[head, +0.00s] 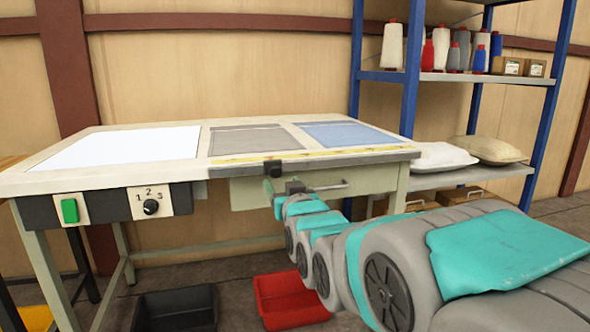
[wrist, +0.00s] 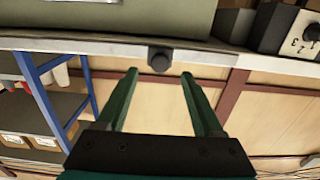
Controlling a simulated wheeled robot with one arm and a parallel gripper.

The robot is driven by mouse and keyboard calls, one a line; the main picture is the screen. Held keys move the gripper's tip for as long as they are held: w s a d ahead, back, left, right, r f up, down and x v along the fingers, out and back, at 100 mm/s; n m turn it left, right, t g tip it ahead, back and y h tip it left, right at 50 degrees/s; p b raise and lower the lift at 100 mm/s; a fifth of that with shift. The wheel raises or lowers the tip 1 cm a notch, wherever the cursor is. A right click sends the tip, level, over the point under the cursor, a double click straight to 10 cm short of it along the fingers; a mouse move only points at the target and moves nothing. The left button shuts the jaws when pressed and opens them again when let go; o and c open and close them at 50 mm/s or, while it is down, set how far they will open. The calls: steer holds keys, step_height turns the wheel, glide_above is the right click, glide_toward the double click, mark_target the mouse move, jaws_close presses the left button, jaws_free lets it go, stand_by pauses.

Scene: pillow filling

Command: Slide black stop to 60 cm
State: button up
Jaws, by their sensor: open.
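The black stop (head: 273,169) sits on the rail along the table's front edge, below the yellow ruler strip (head: 330,153). The ruler's numbers are too small to read. In the wrist view, the stop's round black knob (wrist: 160,61) shows on the rail, centred between my fingertips and just beyond them. My gripper (wrist: 159,74) is open and empty, with its two green fingers apart on either side of the knob's line. In the head view my gripper (head: 268,186) is just in front of and below the stop; whether it touches cannot be told.
The table (head: 110,176) holds a white panel, a grey panel and a blue panel. A drawer (head: 300,192) with a handle is under the rail, close to my gripper. A switch box (head: 125,204) hangs at the left. Red (head: 290,300) and black (head: 175,309) bins stand on the floor.

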mark_target(276, 173)
steer(key=shift+x, duration=4)
steer(key=shift+r, duration=0.2)
jaws_close()
